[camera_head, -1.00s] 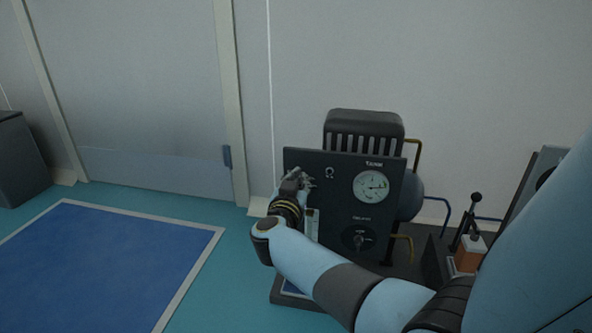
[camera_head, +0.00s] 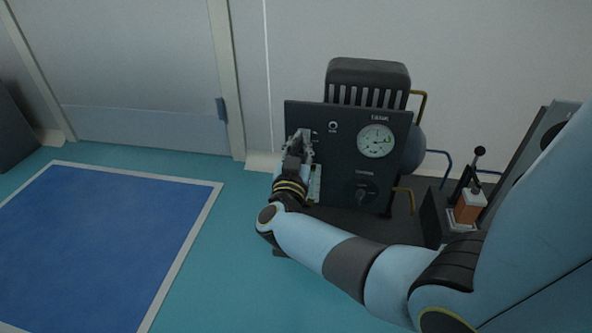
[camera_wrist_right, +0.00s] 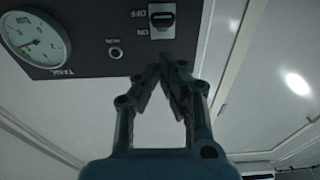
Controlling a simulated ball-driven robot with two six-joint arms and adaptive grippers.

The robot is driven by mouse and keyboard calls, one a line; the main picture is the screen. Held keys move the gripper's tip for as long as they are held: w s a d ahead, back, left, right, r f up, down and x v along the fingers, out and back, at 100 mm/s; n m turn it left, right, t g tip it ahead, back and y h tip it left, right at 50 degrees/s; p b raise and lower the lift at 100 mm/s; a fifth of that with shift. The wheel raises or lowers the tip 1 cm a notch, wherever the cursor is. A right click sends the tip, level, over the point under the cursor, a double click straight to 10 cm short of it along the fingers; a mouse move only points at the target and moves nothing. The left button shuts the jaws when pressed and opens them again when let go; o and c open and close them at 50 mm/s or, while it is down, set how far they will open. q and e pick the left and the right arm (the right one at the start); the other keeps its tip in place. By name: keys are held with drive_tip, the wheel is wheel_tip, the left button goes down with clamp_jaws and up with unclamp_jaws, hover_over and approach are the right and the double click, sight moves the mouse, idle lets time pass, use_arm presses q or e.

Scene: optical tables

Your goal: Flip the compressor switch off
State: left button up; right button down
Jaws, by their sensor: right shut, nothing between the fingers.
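The compressor's dark panel (camera_head: 345,170) stands upright against the machine in the head view. In the right wrist view the panel is upside down. There the switch (camera_wrist_right: 162,18) is a black insert in a white plate at the top, with OFF and ON labels beside it. I cannot tell which way it is set. My right gripper (camera_head: 303,142) is in front of the panel's left side and hides the switch in the head view. In the wrist view its fingers (camera_wrist_right: 168,62) are shut and empty, with tips just below the switch plate; contact is unclear. My left gripper is out of view.
A TANK gauge (camera_head: 375,140), a small round fitting (camera_head: 333,127) and a lower knob (camera_head: 361,194) share the panel. A lever device with an orange block (camera_head: 468,207) stands at right. The blue floor mat (camera_head: 85,250) is clear.

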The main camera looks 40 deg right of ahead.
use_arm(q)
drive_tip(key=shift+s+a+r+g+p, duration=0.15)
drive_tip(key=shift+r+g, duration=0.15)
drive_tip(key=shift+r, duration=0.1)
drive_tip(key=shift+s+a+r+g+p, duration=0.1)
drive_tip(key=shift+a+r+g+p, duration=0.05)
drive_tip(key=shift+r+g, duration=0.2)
use_arm(e)
drive_tip(key=s+a+f, duration=0.5)
drive_tip(key=a, duration=0.1)
drive_tip(key=shift+s, duration=0.1)
